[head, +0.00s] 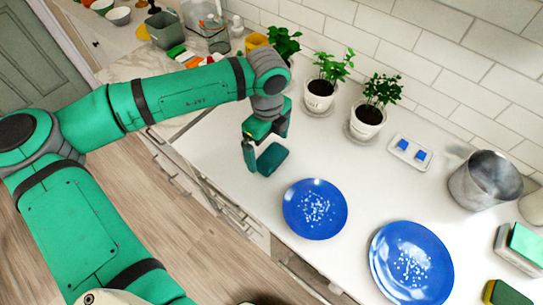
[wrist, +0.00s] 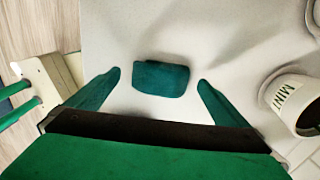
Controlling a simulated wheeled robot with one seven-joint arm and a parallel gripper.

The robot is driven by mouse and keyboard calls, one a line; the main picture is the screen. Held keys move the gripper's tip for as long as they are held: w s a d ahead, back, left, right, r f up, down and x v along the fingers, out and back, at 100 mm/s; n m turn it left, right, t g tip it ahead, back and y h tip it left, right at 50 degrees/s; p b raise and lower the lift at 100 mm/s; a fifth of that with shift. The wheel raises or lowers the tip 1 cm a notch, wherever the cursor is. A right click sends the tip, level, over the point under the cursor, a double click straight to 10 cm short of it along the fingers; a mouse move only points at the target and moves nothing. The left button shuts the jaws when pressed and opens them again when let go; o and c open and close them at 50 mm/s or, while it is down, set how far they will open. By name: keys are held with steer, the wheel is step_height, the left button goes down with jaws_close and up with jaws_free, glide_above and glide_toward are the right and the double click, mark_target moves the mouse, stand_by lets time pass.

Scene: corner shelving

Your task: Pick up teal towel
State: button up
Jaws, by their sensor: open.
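The teal towel (wrist: 160,79) is a small, folded, dark teal block lying on the white counter. In the head view the towel (head: 272,160) is partly beside and behind my gripper's fingers. My gripper (head: 266,150) is open and points down over the counter at the towel. In the wrist view my gripper (wrist: 159,77) has one finger on each side of the towel, with clear gaps and nothing held. How high the fingertips are above the counter is hard to tell.
Potted herbs (head: 319,95) stand behind; one white pot (wrist: 295,103) is marked MINT. A blue plate (head: 315,209) and a larger blue plate (head: 411,263) lie to the right. A metal pot (head: 485,179) stands farther right. The counter's front edge is close by.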

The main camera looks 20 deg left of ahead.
mark_target(269, 153)
steer(key=shift+d+f, duration=0.1)
steer(key=shift+f, duration=1.5)
steer(key=c, duration=1)
